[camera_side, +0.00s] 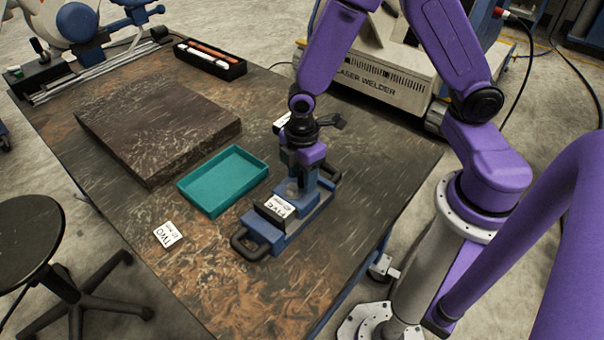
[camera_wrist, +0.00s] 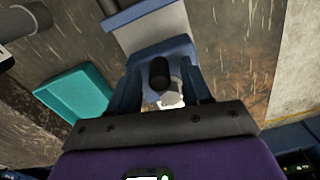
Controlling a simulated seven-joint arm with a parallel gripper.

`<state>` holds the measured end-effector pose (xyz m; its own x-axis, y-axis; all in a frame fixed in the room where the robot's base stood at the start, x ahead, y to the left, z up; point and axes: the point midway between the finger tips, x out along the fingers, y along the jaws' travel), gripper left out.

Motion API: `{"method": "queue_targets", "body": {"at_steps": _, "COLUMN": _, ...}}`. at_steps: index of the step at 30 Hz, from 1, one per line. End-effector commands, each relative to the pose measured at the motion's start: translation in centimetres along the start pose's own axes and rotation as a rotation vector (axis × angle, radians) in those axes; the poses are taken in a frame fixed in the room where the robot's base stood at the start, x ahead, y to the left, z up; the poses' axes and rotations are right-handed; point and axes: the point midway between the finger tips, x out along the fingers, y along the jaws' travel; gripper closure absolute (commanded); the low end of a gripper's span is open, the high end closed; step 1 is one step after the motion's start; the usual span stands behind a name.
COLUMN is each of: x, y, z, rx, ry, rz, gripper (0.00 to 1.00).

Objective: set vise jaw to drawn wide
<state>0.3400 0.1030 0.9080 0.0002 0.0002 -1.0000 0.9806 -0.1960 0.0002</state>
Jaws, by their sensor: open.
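The blue vise (camera_side: 268,234) sits on the table, with black loop handles at its ends and a white label on top. In the wrist view its grey and blue body (camera_wrist: 150,28) lies ahead. My gripper (camera_side: 298,182) is over the rear part of the vise, pointing down. In the wrist view my gripper (camera_wrist: 162,78) is open, its dark blue fingers on either side of a black knob (camera_wrist: 160,72) and a pale round part (camera_wrist: 171,98). I cannot tell whether the fingers touch them. The moving jaw and the gap are partly hidden by my gripper.
A teal tray (camera_side: 184,189) lies left of the vise, in front of a dark slab (camera_side: 155,120). A white card (camera_side: 168,235) lies on the table. A black box with rods (camera_side: 210,58) stands at the back. The front of the table (camera_side: 230,290) is clear.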

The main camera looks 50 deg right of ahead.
Motion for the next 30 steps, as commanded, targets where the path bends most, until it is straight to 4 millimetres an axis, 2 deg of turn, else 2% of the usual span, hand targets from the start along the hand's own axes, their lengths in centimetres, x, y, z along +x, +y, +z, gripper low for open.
{"method": "queue_targets", "body": {"at_steps": 10, "x": 0.3, "y": 0.0, "z": 0.0, "rx": 0.0, "ry": 0.0, "rz": 0.0, "gripper": 0.52}}
{"method": "queue_targets", "body": {"at_steps": 11, "x": 0.3, "y": 0.0, "z": 0.0, "rx": 0.0, "ry": 0.0, "rz": 0.0, "gripper": 0.58}}
{"method": "queue_targets", "body": {"at_steps": 12, "x": 0.3, "y": 0.0, "z": 0.0, "rx": 0.0, "ry": 0.0, "rz": 0.0, "gripper": 0.71}}
{"method": "queue_targets", "body": {"at_steps": 15, "x": 0.3, "y": 0.0, "z": 0.0, "rx": 0.0, "ry": 0.0, "rz": 0.0, "gripper": 1.0}}
{"method": "queue_targets", "body": {"at_steps": 22, "x": 0.3, "y": 0.1, "z": 0.4, "rx": 0.001, "ry": -0.001, "rz": -0.001, "gripper": 1.0}}
{"method": "queue_targets", "body": {"at_steps": 30, "x": 0.3, "y": 0.6, "z": 3.1, "rx": 0.002, "ry": -0.001, "rz": -0.001, "gripper": 1.0}}
